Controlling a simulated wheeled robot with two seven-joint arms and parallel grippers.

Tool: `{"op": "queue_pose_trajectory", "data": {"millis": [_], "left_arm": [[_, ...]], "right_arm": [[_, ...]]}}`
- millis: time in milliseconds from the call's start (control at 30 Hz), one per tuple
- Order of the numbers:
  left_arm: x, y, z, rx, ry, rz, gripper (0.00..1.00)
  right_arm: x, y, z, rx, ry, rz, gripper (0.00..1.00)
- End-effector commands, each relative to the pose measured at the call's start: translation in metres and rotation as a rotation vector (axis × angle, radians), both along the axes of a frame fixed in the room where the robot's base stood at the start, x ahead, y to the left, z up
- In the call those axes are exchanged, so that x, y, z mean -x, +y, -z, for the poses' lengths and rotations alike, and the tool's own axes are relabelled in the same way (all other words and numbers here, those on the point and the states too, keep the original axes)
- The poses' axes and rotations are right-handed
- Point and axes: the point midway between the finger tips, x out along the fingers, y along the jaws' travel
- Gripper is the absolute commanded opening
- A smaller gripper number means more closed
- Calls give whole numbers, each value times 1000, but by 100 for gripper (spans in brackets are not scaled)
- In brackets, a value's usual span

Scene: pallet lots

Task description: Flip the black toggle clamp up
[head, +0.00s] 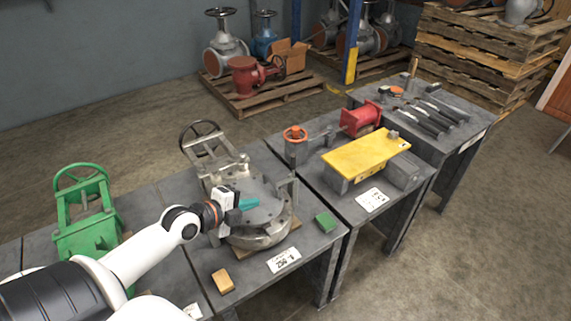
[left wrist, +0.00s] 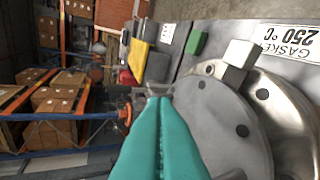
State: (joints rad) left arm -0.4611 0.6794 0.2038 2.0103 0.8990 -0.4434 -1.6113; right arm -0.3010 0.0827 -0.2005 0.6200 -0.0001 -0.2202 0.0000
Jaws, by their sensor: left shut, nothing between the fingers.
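My left gripper (head: 249,203) has teal fingers and is shut and empty. It is above the round grey metal flange (head: 262,233) of a valve on the near table. In the left wrist view its closed fingers (left wrist: 158,98) point past the flange discs (left wrist: 222,125), toward a grey upright part behind the tips. I cannot make out a black toggle clamp for certain in either view. A grey upright post (head: 288,188) stands at the flange's right side, but I cannot tell whether it belongs to a clamp. My right gripper is not in view.
A green block (head: 326,222) and a tan block (head: 222,281) lie on the near table. A green valve (head: 85,225) stands left. A yellow plate (head: 365,155), red spool (head: 360,117) and orange handwheel (head: 295,133) are on the tables to the right.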

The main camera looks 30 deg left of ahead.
Motion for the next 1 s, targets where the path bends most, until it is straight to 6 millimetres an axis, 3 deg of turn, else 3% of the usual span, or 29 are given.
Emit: {"op": "queue_pose_trajectory", "data": {"millis": [100,300,733,1000], "left_arm": [[-12,15,-25,-85,-96,29,0],[-19,24,-40,-142,-159,42,0],[-24,23,-39,-141,-159,40,0],[-60,16,-29,-137,-161,38,0]], "right_arm": [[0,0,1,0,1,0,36],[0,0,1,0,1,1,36],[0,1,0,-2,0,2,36],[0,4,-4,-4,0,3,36]]}}
